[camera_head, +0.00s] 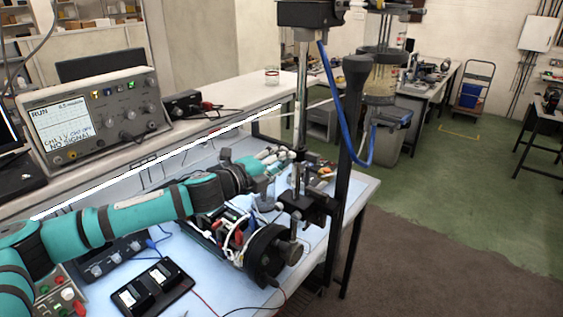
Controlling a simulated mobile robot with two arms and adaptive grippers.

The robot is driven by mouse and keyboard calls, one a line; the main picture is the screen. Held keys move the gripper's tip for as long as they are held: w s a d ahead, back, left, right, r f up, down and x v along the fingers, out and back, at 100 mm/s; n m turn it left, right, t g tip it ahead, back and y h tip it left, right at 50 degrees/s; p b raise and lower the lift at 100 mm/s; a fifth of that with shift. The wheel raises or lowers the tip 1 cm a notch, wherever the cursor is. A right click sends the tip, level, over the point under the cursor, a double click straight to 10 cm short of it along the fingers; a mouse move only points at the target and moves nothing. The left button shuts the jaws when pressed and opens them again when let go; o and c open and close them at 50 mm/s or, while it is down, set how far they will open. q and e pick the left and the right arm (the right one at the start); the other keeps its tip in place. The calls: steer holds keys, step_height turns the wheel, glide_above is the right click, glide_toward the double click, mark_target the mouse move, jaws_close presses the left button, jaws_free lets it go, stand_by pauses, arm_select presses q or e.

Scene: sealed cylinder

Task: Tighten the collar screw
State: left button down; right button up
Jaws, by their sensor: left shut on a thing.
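My left arm is teal and reaches in from the left across the blue bench top. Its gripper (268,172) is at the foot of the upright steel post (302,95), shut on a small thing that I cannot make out. A dark clamp block (305,205) sits low on the post, just right of and below the gripper. The collar screw is too small to tell apart from the fittings there. A clear cylinder (381,75) with dark bands stands behind the dark column, to the right. My right gripper is not in view.
A black handwheel (270,256) and a wired unit lie below the gripper. A black two-part box (152,290) is at the front left. An oscilloscope (93,115) stands on the back shelf. A blue hose (343,120) hangs by the dark column (352,120).

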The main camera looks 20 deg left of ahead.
arm_select(q)
steer(key=m+y, duration=0.1)
steer(key=m, duration=1.2)
steer(key=shift+d, duration=0.15)
steer(key=shift+m, duration=0.3)
stand_by(0.3)
steer(key=c, duration=1.3)
jaws_free()
steer(key=shift+o, duration=1.1)
steer(key=shift+s, duration=0.2)
steer(key=shift+s+a+r, duration=0.1)
steer(key=shift+a+r, duration=0.1)
